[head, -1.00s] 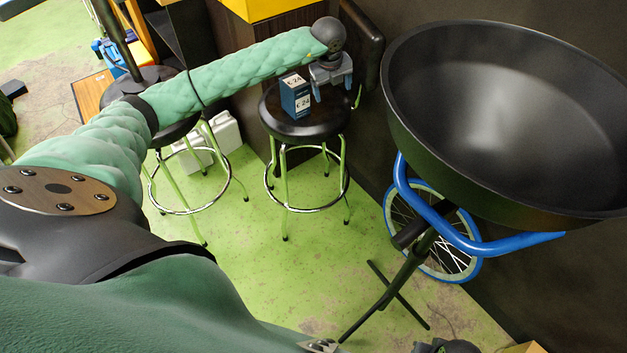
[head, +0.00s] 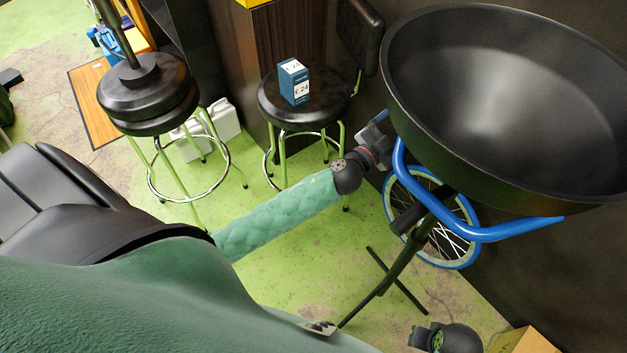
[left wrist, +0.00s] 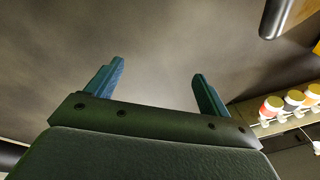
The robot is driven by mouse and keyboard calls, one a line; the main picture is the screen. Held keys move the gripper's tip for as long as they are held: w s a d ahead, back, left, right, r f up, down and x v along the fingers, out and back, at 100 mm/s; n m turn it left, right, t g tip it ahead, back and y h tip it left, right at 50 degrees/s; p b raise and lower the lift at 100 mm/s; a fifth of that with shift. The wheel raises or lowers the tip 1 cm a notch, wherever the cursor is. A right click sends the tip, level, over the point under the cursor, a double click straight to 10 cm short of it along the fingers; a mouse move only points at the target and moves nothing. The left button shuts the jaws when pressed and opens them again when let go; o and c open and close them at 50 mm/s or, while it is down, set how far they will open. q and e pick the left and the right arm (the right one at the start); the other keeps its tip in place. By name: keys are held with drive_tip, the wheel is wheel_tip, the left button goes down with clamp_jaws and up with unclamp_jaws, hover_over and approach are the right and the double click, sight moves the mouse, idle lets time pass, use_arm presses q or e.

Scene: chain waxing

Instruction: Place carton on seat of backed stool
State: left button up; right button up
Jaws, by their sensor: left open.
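The carton (head: 294,82) is a small blue box with white labels. It stands upright on the black seat (head: 322,108) of the backed stool, whose dark backrest (head: 360,34) rises at the right. My left gripper (head: 379,128) is below and to the right of that seat, apart from the carton, near the big bowl's lower left side. In the left wrist view its two blue fingers (left wrist: 158,88) are spread with nothing between them. Part of my right arm's end (head: 440,338) shows at the bottom edge; its fingers cannot be made out clearly.
A large black bowl (head: 500,90) on a stand with a blue handlebar (head: 470,240) fills the right. A second stool (head: 148,100) with a post stands left. White jugs (head: 208,128) sit behind it. A cardboard box (head: 525,342) lies bottom right. Green floor is open between.

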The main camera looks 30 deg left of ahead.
use_arm(q)
drive_tip(key=s+a+f+n+g+y, duration=0.3)
drive_tip(key=s+f+n+g+y, duration=0.15)
drive_tip(key=s+f, duration=0.45)
drive_tip(key=s+a+f+n+g+y, duration=0.45)
drive_tip(key=s+f, duration=0.25)
drive_tip(key=f, duration=0.3)
drive_tip(key=s+d+f+g+h, duration=0.1)
drive_tip(key=s+f+g, duration=0.3)
drive_tip(key=s, duration=0.6)
drive_tip(key=s+d+f+g+h, duration=0.2)
drive_tip(key=s+d+f+g, duration=0.1)
drive_tip(key=s, duration=0.7)
drive_tip(key=shift+s+f+m+g, duration=0.15)
drive_tip(key=shift+f+m+g, duration=0.25)
drive_tip(key=shift+g, duration=0.5)
